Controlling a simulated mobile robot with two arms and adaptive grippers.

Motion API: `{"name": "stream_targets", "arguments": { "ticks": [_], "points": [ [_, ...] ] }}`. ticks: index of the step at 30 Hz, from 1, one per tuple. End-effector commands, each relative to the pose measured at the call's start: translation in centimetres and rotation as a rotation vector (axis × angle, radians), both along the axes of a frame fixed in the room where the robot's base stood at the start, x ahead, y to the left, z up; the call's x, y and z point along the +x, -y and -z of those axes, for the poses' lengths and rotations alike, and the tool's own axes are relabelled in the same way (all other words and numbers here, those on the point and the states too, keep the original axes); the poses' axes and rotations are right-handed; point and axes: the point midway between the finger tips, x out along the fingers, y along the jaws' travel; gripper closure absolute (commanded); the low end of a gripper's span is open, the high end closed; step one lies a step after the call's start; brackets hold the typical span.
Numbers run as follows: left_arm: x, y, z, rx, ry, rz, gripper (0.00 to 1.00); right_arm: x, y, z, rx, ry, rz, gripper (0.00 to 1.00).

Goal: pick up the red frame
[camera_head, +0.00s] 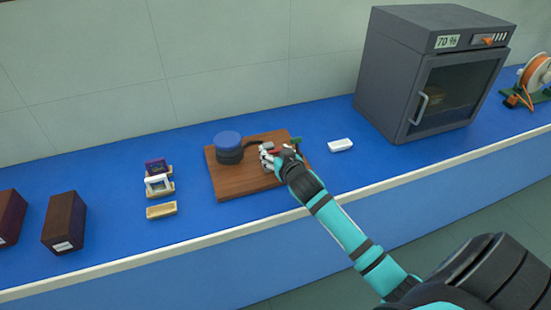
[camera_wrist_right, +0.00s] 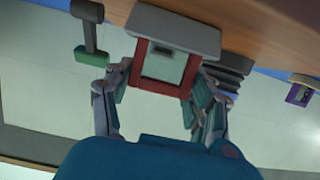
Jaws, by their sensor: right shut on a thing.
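The red frame (camera_wrist_right: 158,88) is between the fingers of my right gripper (camera_wrist_right: 158,104) in the right wrist view, and the gripper is shut on it. A pale grey block covers one end of the frame. In the head view only a small red part of the frame (camera_head: 272,150) shows beside my right gripper (camera_head: 270,157), which is over the brown wooden board (camera_head: 232,185). I cannot tell whether the frame or block touches the board. My left gripper is not in view.
A blue-topped dark cylinder (camera_head: 228,141) stands on the board, left of the gripper. A green-handled part (camera_head: 296,141) is close on its right. Purple (camera_head: 156,165) and white (camera_head: 159,182) frames stand in holders farther left, near an empty holder (camera_head: 161,210). A white block (camera_head: 340,145) and oven (camera_head: 430,70) are right.

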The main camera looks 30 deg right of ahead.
Motion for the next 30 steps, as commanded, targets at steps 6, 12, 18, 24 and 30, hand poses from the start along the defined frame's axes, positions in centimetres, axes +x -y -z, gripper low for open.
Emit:
{"name": "stream_targets", "arguments": {
  "ticks": [6,12,18,24,30],
  "points": [
    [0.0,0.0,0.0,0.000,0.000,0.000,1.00,0.0,0.0,0.0,0.000,0.000,0.000,0.75],
    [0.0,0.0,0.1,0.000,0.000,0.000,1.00,0.0,0.0,-0.4,-0.001,0.003,0.000,0.76],
    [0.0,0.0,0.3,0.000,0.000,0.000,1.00,0.1,0.0,-2.4,0.000,0.006,0.000,0.76],
    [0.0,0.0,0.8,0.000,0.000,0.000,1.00,-2.3,-0.4,-3.5,0.001,-0.001,-0.001,0.76],
    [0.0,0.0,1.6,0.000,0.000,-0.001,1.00,-7.7,-1.3,-3.9,0.001,-0.002,-0.001,0.76]
  ]
}}
